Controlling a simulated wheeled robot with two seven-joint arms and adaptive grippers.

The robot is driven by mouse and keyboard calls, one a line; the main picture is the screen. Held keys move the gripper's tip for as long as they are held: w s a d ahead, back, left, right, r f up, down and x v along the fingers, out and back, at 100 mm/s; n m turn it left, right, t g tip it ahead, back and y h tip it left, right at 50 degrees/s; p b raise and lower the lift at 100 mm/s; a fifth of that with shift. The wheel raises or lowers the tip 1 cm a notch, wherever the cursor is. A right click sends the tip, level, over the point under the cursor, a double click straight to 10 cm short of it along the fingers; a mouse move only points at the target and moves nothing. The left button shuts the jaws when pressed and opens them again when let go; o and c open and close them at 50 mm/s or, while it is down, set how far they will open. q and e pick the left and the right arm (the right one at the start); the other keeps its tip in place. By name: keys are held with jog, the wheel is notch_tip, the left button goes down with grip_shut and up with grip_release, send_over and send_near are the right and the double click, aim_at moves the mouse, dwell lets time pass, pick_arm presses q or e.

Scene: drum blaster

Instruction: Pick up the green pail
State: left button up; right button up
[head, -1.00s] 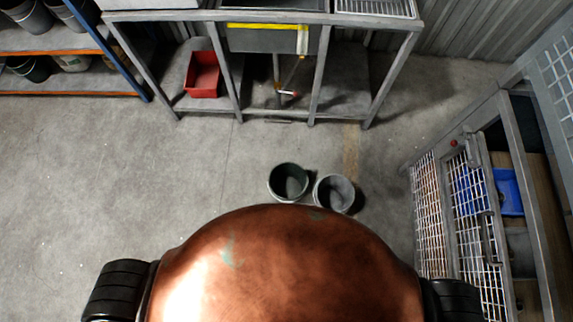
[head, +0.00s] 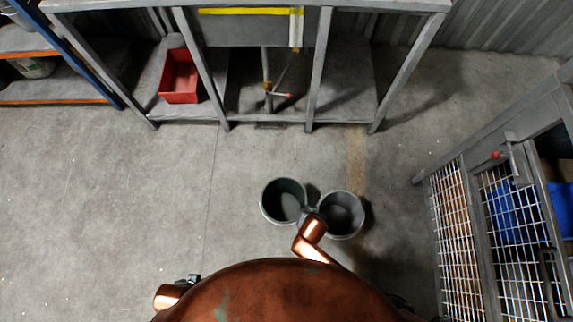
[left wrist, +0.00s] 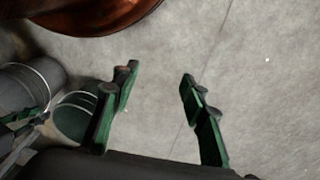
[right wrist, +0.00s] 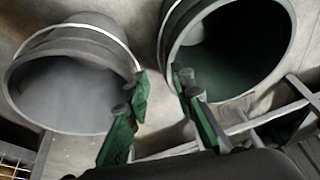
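The green pail (head: 268,212) stands upright on the floor, dark green and open-topped. A grey pail (head: 358,224) stands just right of it. My right gripper (head: 311,212) is between the two pails at rim height. In the right wrist view its open fingers (right wrist: 162,82) hold nothing; one overlaps the green pail (right wrist: 240,90) and the other the grey pail (right wrist: 70,95). I cannot tell whether either touches. My left gripper (head: 193,279) is low at the left, away from the pails. In the left wrist view its fingers (left wrist: 160,75) are open over bare floor.
A metal sink bench (head: 215,110) stands at the back with a red bin (head: 180,77) on its lower shelf. A shelf rack (head: 60,85) is at back left. A wire-mesh cage (head: 510,215) stands at the right. The floor at left is clear.

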jog(key=w+f+b, duration=0.1)
jog(key=f+b, duration=0.1)
jog(key=w+f+b, duration=0.2)
jog(key=f, duration=0.1)
jog(key=w+a+f+b, duration=0.1)
jog(key=w+f+b, duration=0.1)
jog(key=shift+f, duration=0.2)
pick_arm(q)
jog(key=w+d+f+t+h, duration=0.1)
jog(key=w+d+f+t, duration=0.4)
jog(key=w+f, duration=0.3)
jog(key=shift+d+f+h, duration=0.4)
jog(key=shift+d+f, duration=0.2)
jog(key=shift+f, duration=0.35)
pick_arm(e)
jog(key=shift+w, duration=0.2)
jog(key=shift+c, duration=0.5)
grip_shut()
jog(key=shift+a, duration=0.1)
